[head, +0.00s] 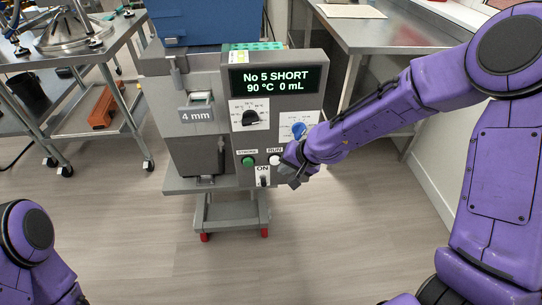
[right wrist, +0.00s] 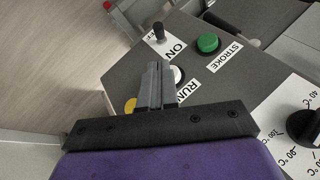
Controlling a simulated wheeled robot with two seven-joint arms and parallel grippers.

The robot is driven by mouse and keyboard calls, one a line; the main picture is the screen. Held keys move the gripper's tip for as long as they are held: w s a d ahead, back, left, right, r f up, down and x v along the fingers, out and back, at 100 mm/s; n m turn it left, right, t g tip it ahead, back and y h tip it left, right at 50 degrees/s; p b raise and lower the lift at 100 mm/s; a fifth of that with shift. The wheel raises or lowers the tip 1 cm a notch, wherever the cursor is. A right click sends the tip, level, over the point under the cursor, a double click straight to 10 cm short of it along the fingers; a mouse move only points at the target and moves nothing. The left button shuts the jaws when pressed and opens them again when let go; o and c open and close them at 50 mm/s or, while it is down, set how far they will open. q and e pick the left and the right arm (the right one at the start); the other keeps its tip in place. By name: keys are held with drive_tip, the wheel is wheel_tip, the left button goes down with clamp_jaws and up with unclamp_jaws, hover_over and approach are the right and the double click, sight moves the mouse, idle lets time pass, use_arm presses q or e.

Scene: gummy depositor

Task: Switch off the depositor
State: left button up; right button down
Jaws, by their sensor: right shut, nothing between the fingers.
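The depositor (head: 207,125) is a grey machine on a stand, its display (head: 279,79) lit with "No 5 SHORT 90 °C 0 mL". Low on its front panel is a small black toggle switch (head: 263,181) under an "ON" label (head: 262,170). The switch (right wrist: 158,31) also shows in the right wrist view, beyond my fingertips. My right gripper (head: 291,179) is shut and empty, just right of the switch and apart from it. In the right wrist view the gripper (right wrist: 157,68) partly covers the white RUN button (right wrist: 178,75). My left gripper is out of view.
The green STROKE button (head: 248,161), a black dial (head: 251,117) and a blue knob (head: 299,130) are on the same panel. A yellow button (right wrist: 130,104) is beside my fingers. Steel tables stand left and right; the floor in front is clear.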

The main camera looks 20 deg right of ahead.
sight(263, 181)
drive_tip(key=shift+w+f, duration=0.1)
drive_tip(key=shift+f, duration=0.1)
drive_tip(key=b+x, duration=0.1)
drive_tip(key=x, duration=0.8)
drive_tip(key=shift+w+a+f+b, duration=0.2)
drive_tip(key=shift+f+b, duration=0.1)
drive_tip(key=shift+b, duration=0.1)
